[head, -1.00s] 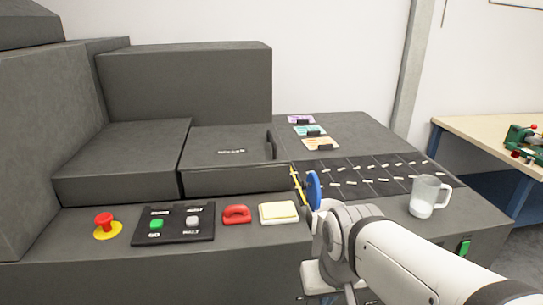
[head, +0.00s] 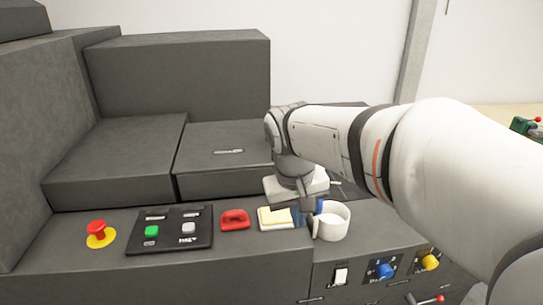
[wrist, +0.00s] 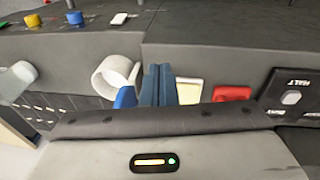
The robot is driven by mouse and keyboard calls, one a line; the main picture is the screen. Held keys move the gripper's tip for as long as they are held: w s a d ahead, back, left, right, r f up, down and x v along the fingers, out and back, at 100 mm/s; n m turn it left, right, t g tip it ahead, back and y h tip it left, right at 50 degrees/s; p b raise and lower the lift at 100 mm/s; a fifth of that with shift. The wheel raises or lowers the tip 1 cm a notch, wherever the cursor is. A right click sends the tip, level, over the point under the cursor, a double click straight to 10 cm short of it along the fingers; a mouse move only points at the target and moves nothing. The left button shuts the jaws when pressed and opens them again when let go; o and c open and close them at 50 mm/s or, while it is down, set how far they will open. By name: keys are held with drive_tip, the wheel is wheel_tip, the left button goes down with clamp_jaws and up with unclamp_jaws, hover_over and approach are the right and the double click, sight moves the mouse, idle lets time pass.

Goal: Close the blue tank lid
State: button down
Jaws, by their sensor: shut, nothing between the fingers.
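The blue tank lid (head: 319,207) stands raised at the back left of a white, round, open-topped collar (head: 332,223) on the machine's front ledge. In the wrist view, the blue lid (wrist: 125,97) is beside the white ring (wrist: 116,74), which looks uncovered. My gripper (head: 305,214) is shut and empty, pointing down just left of the lid in the head view. In the wrist view its dark blue fingers (wrist: 158,86) are together, right beside the lid. I cannot tell whether they touch it. The gripper partly hides the lid in the head view.
A cream and yellow pad (head: 275,217), a red handle (head: 235,219), a button panel (head: 172,229) and a red stop button (head: 97,231) line the ledge to the left. Knobs (head: 384,270) sit on the front face.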

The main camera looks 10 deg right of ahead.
drive_tip(key=w+a+r+g+h+p, duration=0.1)
drive_tip(key=w+a+r, duration=0.25)
drive_tip(key=w, duration=0.25)
drive_tip(key=w+a+r+h+p, duration=0.1)
drive_tip(key=w+a+r+p, duration=0.1)
drive_tip(key=w+r, duration=0.3)
drive_tip(key=shift+h, duration=0.3)
drive_tip(key=shift+w+d+f+p, duration=0.15)
drive_tip(key=shift+d+f+p, duration=0.15)
drive_tip(key=shift+d+f, duration=1.15)
drive_tip(key=shift+w+d+f+p, duration=0.25)
drive_tip(key=shift+d+f, duration=0.75)
drive_tip(key=shift+f, duration=0.7)
drive_tip(key=shift+w+d+f+p, duration=0.1)
drive_tip(key=shift+d+f+p, duration=0.25)
drive_tip(key=shift+d+f, duration=1.1)
drive_tip(key=shift+a+f, duration=0.15)
